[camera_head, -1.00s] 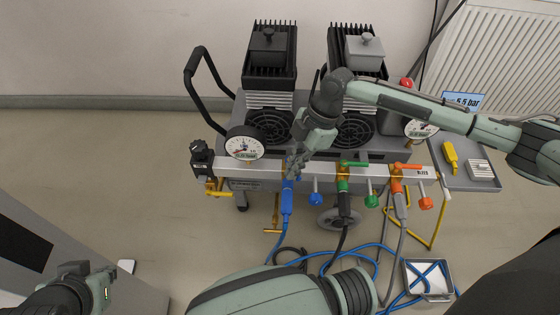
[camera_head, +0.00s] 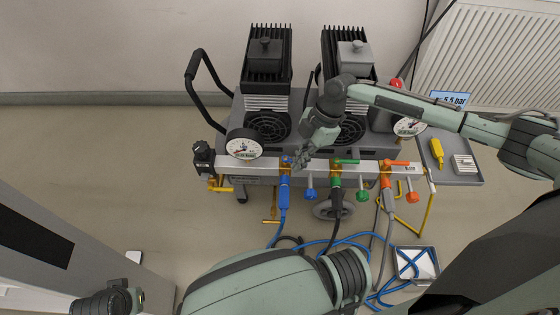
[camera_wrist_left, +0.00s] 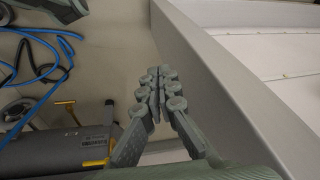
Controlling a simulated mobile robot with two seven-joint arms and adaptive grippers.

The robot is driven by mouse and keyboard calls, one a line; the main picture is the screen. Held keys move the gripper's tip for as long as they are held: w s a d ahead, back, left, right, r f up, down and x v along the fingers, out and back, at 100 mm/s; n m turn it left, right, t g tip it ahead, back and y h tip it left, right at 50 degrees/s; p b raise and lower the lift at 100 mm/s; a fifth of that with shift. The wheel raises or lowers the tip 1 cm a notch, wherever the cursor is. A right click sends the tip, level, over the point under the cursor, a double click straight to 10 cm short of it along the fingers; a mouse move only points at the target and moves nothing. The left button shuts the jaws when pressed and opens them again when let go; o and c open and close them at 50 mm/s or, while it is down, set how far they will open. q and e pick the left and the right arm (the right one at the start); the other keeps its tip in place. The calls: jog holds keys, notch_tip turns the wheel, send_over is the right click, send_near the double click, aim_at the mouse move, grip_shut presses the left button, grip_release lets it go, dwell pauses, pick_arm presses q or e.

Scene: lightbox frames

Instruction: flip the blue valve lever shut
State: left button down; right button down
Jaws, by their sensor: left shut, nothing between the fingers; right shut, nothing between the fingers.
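The blue valve lever (camera_head: 287,161) is on the pale manifold bar, above the blue hose fitting (camera_head: 284,196). Only a small part of it shows; my right gripper covers the rest, so its angle cannot be told. My right gripper (camera_head: 300,161) is shut and empty, with its fingertips at the bar just right of the blue valve. I cannot tell whether it touches the lever. My left gripper (camera_wrist_left: 160,72) is shut and empty in the left wrist view, over the floor and away from the valves.
A green lever (camera_head: 346,161) and an orange lever (camera_head: 396,162) sit farther right on the bar. A blue knob (camera_head: 310,194) hangs beside the blue fitting. A pressure gauge (camera_head: 243,146) stands to the left. Blue hoses run to a tray (camera_head: 431,277) on the floor.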

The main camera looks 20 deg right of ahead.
pick_arm(q)
jog(key=shift+s+f+p, duration=0.15)
jog(key=shift+f+p, duration=0.15)
jog(key=shift+f, duration=0.75)
pick_arm(e)
jog(key=shift+w+d, duration=0.25)
jog(key=shift+d, duration=0.1)
pick_arm(q)
jog(key=shift+r, duration=0.1)
pick_arm(e)
jog(key=shift+s+a, duration=0.1)
